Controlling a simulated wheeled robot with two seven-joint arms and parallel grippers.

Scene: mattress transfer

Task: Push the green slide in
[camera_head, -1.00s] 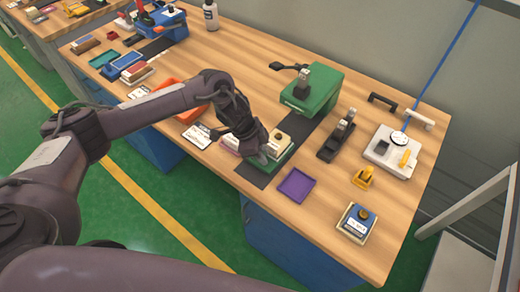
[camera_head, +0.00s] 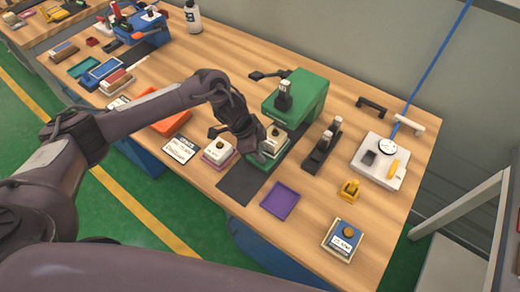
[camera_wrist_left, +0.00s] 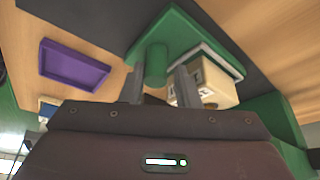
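The green slide (camera_head: 262,165) is a flat plate carrying a cream block (camera_head: 276,137). Its far part lies at the front of the green machine (camera_head: 298,98), close under the machine's overhanging head. In the left wrist view the slide (camera_wrist_left: 182,24) shows with a round green knob (camera_wrist_left: 155,65) on it. My left gripper (camera_head: 261,156) is low at the slide's near end. In the wrist view its two fingers (camera_wrist_left: 162,86) stand on either side of the knob. Whether both fingers touch the knob is unclear. My right gripper is not in view.
A dark strip (camera_head: 238,183) runs in front of the machine. A purple tray (camera_head: 280,200) lies right of it; a white-and-pink block (camera_head: 217,152) and a label card (camera_head: 180,149) lie left. A black clamp-like device (camera_head: 322,148) stands right of the machine.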

